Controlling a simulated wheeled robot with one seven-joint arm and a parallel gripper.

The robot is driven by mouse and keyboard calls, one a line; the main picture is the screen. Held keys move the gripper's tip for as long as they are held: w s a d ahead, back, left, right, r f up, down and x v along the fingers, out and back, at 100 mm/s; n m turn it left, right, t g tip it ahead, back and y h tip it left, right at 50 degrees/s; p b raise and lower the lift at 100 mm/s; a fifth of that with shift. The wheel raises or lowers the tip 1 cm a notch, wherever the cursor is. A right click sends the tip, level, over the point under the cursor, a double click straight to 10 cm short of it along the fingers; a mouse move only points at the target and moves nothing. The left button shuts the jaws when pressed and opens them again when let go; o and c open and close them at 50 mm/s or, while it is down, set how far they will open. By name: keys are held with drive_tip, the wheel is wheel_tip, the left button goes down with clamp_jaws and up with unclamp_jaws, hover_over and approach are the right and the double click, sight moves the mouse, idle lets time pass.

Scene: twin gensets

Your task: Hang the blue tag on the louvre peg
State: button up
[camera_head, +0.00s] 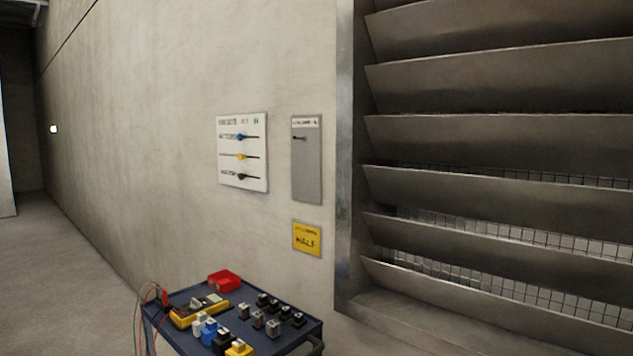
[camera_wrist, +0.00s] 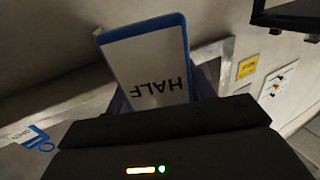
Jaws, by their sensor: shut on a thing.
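A white tag with a blue border, reading HALF upside down, (camera_wrist: 148,62) stands out from my gripper (camera_wrist: 160,108) in the wrist view. My gripper is shut on its near end, which the dark gripper body hides. A peg (camera_head: 299,138) sticks out near the top of a narrow grey plate (camera_head: 307,172) on the wall in the head view, with a small label above it. The peg looks empty. I cannot make out the peg in the wrist view. My gripper and the held tag are not in the head view.
A white board (camera_head: 228,172) with blue, yellow and black items hangs left of the grey plate. A yellow sign (camera_head: 307,238) is below it. Large metal louvres (camera_head: 490,85) fill the right. A cluttered dark trolley (camera_head: 268,344) stands below. Another blue-edged label (camera_wrist: 38,137) shows at lower left.

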drive_tip(key=r+n+y+p, duration=0.1)
drive_tip(key=r+p, duration=0.2)
drive_tip(key=p, duration=0.2)
drive_tip(key=s+r+n+y+p, duration=0.1)
drive_tip(key=r+p, duration=0.2)
drive_tip(key=p, duration=0.3)
drive_tip(key=r+y+p, duration=0.2)
drive_tip(key=r+p, duration=0.1)
drive_tip(key=p, duration=0.2)
drive_tip(key=shift+s+r+n+t+p, duration=0.15)
drive_tip(key=shift+s+n+t+p, duration=0.2)
drive_tip(key=shift+s+n+t, duration=0.05)
drive_tip(key=shift+s+r+n+y+p, duration=0.15)
drive_tip(key=shift+r+n+y+p, duration=0.15)
drive_tip(key=shift+r+y+p, duration=0.45)
drive_tip(key=shift+f, duration=0.35)
